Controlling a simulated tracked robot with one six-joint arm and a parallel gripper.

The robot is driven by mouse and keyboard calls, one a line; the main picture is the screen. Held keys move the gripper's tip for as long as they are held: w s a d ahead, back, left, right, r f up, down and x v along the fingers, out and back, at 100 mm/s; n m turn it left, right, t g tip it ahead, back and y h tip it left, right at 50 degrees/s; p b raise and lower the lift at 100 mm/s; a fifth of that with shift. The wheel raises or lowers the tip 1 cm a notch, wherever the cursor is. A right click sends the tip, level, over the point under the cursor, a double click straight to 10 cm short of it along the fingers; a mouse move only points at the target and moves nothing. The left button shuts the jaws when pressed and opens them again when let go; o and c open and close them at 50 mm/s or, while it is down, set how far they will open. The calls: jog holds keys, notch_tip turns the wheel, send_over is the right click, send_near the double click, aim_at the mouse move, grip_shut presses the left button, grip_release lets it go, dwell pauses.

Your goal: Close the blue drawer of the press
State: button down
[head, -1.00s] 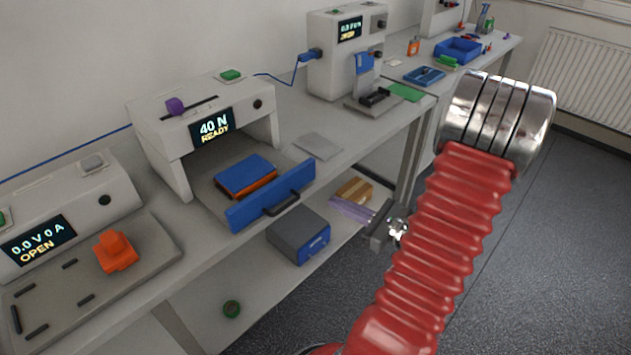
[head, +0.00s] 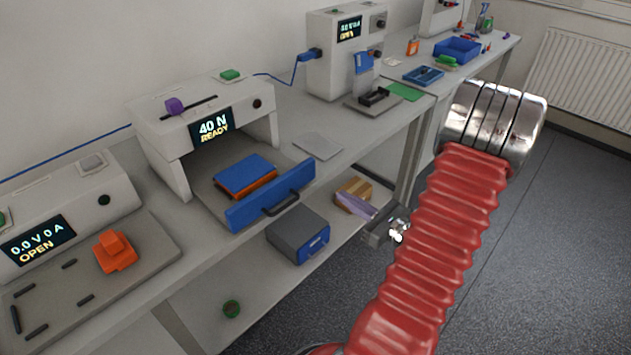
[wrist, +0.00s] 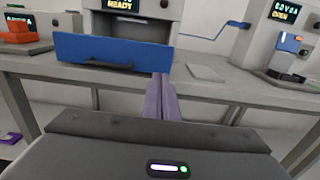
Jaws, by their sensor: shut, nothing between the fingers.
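The press (head: 205,115) stands on the bench and its display reads 40 N READY. Its blue drawer (head: 270,197) is pulled out, with a dark handle on its front. A blue and orange block (head: 246,176) lies in the drawer tray. In the wrist view the blue drawer front (wrist: 115,50) is ahead and to the left of my fingers. My gripper (head: 340,197) is in front of the bench, to the right of the drawer and apart from it. Its purple fingers (wrist: 160,97) are shut together and empty.
A grey box with a blue front (head: 298,236) and a cardboard box (head: 353,189) sit on the lower shelf. A grey plate (head: 317,147) lies right of the press. A device with an orange part (head: 115,250) stands left. The floor before the bench is clear.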

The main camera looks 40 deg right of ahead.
aim_at(308, 174)
jog(key=shift+w+a, duration=0.15)
jog(key=shift+w, duration=5.4)
